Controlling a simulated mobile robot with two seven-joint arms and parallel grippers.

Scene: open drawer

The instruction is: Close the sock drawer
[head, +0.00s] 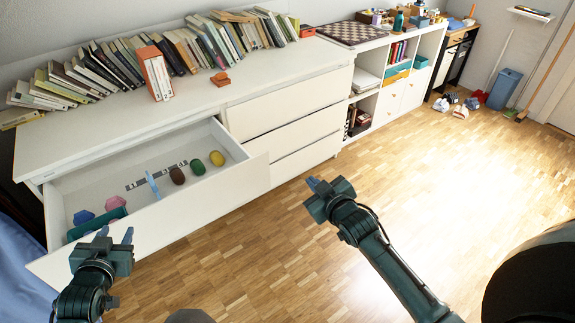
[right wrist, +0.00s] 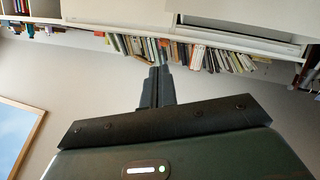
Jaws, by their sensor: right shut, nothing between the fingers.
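The white top-left drawer (head: 205,203) of the dresser is pulled well out. In it lie several rolled socks: brown (head: 177,176), dark green (head: 197,167), yellow (head: 217,158), and blue and purple ones (head: 115,203) at the left. A striped strip and a thin light-blue upright piece (head: 152,186) are also inside. My left gripper (head: 116,235) overlaps the left part of the drawer front in the head view; its two fingers are apart and nothing shows between them. Contact cannot be told. My right gripper (head: 313,184) is shut and empty, right of the drawer, before the dresser; its fingers show in the right wrist view (right wrist: 157,72).
The dresser top (head: 130,130) carries a long row of books and an orange box. Its right-hand drawers (head: 290,100) are shut. A white shelf unit (head: 400,85) stands to the right. The wooden floor (head: 440,170) is clear in front.

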